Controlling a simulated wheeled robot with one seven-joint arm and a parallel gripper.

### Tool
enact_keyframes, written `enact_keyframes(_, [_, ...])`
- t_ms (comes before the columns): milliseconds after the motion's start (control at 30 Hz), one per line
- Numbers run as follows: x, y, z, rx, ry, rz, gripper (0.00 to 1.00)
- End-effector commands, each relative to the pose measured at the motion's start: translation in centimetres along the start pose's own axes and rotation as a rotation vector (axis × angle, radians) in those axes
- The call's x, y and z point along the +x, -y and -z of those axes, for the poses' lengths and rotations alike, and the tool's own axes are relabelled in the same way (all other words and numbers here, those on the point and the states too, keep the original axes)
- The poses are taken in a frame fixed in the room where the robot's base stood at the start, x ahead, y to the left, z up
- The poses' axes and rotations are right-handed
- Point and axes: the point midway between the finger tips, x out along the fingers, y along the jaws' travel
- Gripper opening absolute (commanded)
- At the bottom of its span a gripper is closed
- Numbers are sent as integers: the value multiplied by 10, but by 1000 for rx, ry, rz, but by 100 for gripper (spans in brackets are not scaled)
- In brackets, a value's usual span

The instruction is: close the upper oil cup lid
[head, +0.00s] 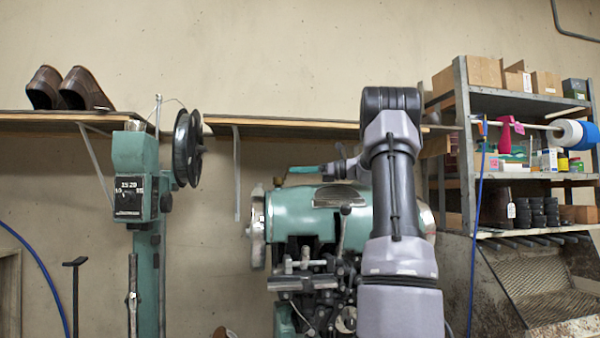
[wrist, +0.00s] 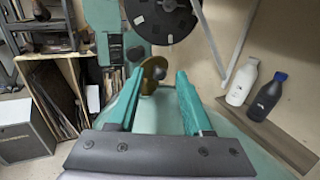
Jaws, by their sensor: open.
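In the wrist view, a round brass piece (wrist: 157,68), which looks like the oil cup lid, stands tilted up above the green machine body. The lid is too small there to make out clearly.
A green post (head: 130,170) with a dark reel (head: 187,148) stands left of the machine. A loaded rack (head: 463,130) stands right. The wrist view shows a white bottle (wrist: 242,82) and a dark bottle (wrist: 267,97).

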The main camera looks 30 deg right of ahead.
Motion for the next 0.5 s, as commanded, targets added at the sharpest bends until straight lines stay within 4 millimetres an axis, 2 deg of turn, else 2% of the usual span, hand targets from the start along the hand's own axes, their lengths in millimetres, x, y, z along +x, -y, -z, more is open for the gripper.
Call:
enact_keyframes(67, [0, 0, 0, 0, 0, 0, 50])
enact_keyframes(100, [0, 0, 0, 0, 0, 0, 47])
enact_keyframes(167, [0, 0, 0, 0, 0, 0, 24])
enact_keyframes(200, [0, 0, 0, 0, 0, 0, 8])
enact_keyframes(233, [0, 0, 0, 0, 0, 0, 0])
enact_keyframes(500, [0, 0, 0, -5, -9, 0, 0])
